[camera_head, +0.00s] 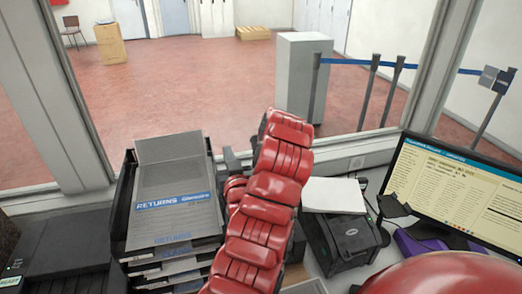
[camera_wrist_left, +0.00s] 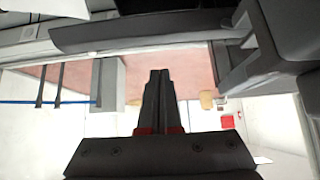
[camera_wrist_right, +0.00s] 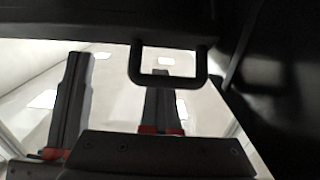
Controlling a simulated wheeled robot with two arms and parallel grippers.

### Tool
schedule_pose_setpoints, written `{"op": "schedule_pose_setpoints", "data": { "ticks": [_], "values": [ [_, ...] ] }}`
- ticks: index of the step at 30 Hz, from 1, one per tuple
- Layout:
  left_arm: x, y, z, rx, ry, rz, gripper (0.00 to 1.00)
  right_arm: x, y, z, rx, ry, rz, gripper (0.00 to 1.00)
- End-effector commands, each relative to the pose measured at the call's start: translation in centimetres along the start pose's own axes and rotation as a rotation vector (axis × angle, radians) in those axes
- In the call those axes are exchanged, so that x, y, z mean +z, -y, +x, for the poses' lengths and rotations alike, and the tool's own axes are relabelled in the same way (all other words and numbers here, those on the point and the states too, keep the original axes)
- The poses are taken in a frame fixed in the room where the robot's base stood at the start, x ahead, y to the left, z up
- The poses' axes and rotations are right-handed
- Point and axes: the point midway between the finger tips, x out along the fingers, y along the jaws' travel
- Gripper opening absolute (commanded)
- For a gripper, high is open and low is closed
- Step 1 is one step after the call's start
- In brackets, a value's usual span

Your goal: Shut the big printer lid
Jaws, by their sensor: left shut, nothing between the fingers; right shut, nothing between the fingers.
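A dark machine (camera_head: 60,268) with a READY panel stands at the lower left of the head view; I take it for the big printer, and its lid position is unclear. The right wrist view shows a dark panel (camera_wrist_right: 70,18) with a U-shaped handle (camera_wrist_right: 203,65), possibly the lid. My right gripper (camera_wrist_right: 160,92) is shut and empty, its tips in line with the handle; contact is unclear. My left gripper (camera_wrist_left: 160,78) is shut and empty, pointing toward the lobby. In the head view, a red arm of mine covers the middle and the gripper tips are hard to make out.
Stacked trays (camera_head: 172,245) marked RETURNS stand left of the red arm. A smaller dark printer (camera_head: 345,240) with a white top stands to its right. A monitor (camera_head: 460,190) is at the far right. A window frame borders the counter; the lobby floor beyond is mostly open.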

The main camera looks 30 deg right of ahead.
Motion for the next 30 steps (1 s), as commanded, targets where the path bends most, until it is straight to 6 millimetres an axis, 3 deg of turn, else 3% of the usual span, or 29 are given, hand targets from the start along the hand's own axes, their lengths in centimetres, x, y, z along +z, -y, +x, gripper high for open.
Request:
{"op": "schedule_pose_setpoints", "data": {
  "ticks": [15, 23, 26, 30],
  "values": [
    [1.9, 0.0, -0.2, -0.002, -0.057, 0.003, 0.00, 0.0, 0.0, 0.0, 0.000, 0.000, 0.000, 0.00],
    [1.9, 0.0, -0.3, -0.001, -0.059, 0.002, 0.00, 0.0, 0.0, 0.0, 0.000, 0.000, 0.000, 0.00],
    [1.8, 0.0, -0.3, -0.001, -0.059, 0.002, 0.00, 0.0, 0.0, 0.0, 0.000, 0.000, 0.000, 0.14],
    [1.8, 0.0, -0.3, -0.001, -0.060, 0.002, 0.00, 0.0, 0.0, 0.0, 0.000, 0.000, 0.000, 0.39]
  ]
}}
